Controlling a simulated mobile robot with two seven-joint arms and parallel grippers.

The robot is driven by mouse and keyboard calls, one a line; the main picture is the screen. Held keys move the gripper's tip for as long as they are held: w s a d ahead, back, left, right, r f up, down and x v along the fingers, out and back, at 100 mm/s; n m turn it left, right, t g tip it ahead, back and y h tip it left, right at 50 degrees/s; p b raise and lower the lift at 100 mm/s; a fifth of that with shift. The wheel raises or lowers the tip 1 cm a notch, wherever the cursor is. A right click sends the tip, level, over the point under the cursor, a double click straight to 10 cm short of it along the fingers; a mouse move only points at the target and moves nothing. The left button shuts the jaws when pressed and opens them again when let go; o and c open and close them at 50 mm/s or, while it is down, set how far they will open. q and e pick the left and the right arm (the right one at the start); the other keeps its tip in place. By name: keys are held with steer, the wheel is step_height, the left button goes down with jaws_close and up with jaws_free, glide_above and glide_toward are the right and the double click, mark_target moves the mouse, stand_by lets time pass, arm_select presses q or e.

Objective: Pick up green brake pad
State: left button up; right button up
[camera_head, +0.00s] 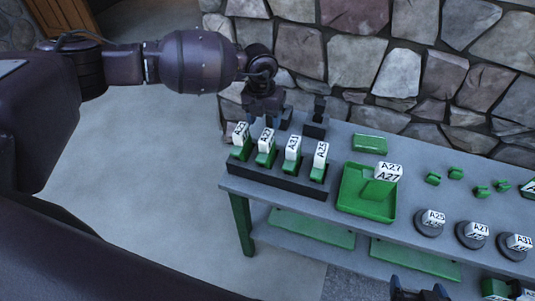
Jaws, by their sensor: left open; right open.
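Several green pieces with white number tags stand in a dark rack (275,181) at the left end of the table; one is the green piece tagged A21 (291,156). A flat green block (369,144) lies behind the green tray (365,209). I cannot tell which of these is the green brake pad. My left gripper (268,121) is open, pointing down just behind the rack's left half, with nothing seen in it. My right gripper (419,292) is open at the bottom edge, in front of the table and partly cut off.
A piece tagged A27 (387,172) is at the green tray. Small green parts (455,173) and round dark pieces with white tagged tops (431,222) stand to the right. A stone wall (370,60) rises behind the table.

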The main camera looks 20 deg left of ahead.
mark_target(266, 136)
arm_select(q)
steer(key=f, duration=0.8)
steer(key=shift+s+d+f+p, duration=0.1)
steer(key=shift+s+d+p, duration=0.2)
jaws_close()
